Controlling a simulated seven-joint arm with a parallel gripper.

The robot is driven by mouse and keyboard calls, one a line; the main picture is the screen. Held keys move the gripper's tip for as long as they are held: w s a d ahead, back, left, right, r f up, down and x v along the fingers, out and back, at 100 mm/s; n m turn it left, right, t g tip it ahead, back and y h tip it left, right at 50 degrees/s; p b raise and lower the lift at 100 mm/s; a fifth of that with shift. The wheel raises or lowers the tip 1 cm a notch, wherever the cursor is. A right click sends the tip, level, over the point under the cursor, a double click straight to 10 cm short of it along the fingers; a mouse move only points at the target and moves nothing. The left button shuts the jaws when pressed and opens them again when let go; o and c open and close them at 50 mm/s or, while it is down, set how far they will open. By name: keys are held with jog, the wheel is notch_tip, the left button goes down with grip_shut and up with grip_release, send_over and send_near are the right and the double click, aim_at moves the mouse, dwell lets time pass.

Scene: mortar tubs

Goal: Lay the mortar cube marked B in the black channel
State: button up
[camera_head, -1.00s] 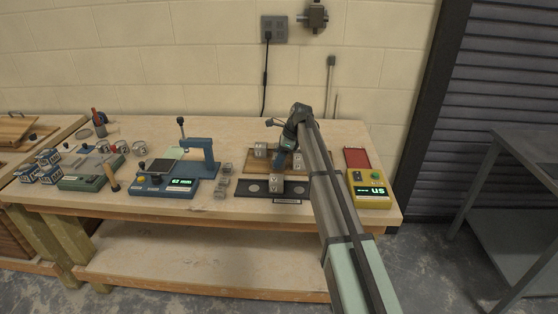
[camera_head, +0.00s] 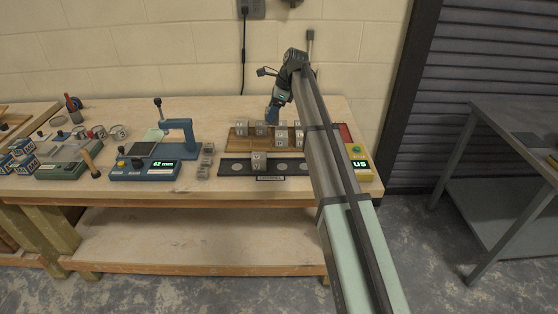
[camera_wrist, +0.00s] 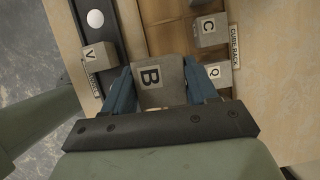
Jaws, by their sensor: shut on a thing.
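The mortar cube marked B (camera_wrist: 158,84) is between the two blue fingers of my gripper (camera_wrist: 160,92) in the wrist view, its letter facing the camera. My gripper (camera_head: 272,114) is shut on it, over the wooden rack in the head view; the held cube is hard to tell from the others there. The black channel (camera_head: 228,168) lies in front of the rack, with pale round spots. It also shows at the left of the wrist view (camera_wrist: 98,37). A cube marked V (camera_wrist: 96,57) sits on it, and this cube shows in the head view (camera_head: 259,160).
Small grey cubes (camera_head: 206,160) and a blue measuring device (camera_head: 145,171) stand left. A yellow device (camera_head: 361,170) stands right.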

jog(key=s+d+f, duration=0.1)
jog(key=s+d, duration=0.2)
jog(key=s, duration=0.9)
jog(key=shift+n, duration=0.3)
jog(key=shift+d+f, duration=0.2)
jog(key=shift+f, duration=4.75)
jog(key=shift+f, duration=0.1)
jog(key=o, duration=1.2)
jog(key=shift+o, duration=0.2)
jog(key=v, duration=1.2)
jog(key=shift+w, duration=0.25)
